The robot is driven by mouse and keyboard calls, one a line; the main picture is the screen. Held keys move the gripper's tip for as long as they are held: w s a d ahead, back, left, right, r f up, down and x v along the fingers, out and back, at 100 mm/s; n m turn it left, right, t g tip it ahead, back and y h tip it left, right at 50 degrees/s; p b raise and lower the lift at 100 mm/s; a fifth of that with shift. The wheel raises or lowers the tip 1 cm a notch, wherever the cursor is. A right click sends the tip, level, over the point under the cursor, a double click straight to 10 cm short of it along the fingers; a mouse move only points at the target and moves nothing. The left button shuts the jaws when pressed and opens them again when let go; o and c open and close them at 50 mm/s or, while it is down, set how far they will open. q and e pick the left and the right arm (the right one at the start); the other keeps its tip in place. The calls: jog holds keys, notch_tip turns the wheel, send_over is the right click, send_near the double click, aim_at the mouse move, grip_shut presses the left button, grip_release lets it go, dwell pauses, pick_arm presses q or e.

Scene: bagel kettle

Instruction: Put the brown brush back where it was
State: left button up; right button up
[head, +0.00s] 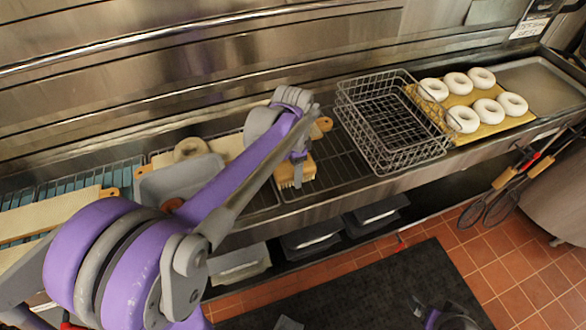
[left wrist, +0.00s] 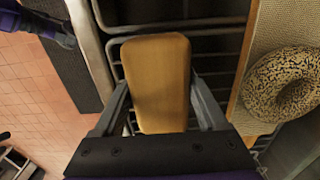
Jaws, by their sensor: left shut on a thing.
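The brown brush (head: 295,173) is a wooden block with pale bristles along its lower edge. It is at the wire rack on the counter, left of the wire baskets. My left gripper (head: 298,168) is shut on it. In the left wrist view the smooth brown back of the brush (left wrist: 157,85) sits between the two fingers, over the rack bars. The bristles are hidden there, and I cannot tell whether the brush touches the rack. A dark and purple part of my right arm (head: 445,316) shows at the bottom of the head view; its jaws cannot be made out.
Stacked wire baskets (head: 392,122) stand right of the brush. Several white bagels (head: 467,119) lie on a board farther right. A seeded bagel (left wrist: 285,85) lies on a long board (left wrist: 250,75) beside the brush. A grey tub (head: 180,182) is at the left. The counter's front edge is close.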

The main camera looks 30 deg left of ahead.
pick_arm(q)
jog(key=shift+f, duration=0.15)
jog(key=o, duration=1.2)
jog(key=shift+o, duration=0.2)
jog(key=shift+r, duration=0.3)
notch_tip(320, 180, up, 12)
jog(key=shift+f+p, duration=0.1)
jog(key=shift+p, duration=0.4)
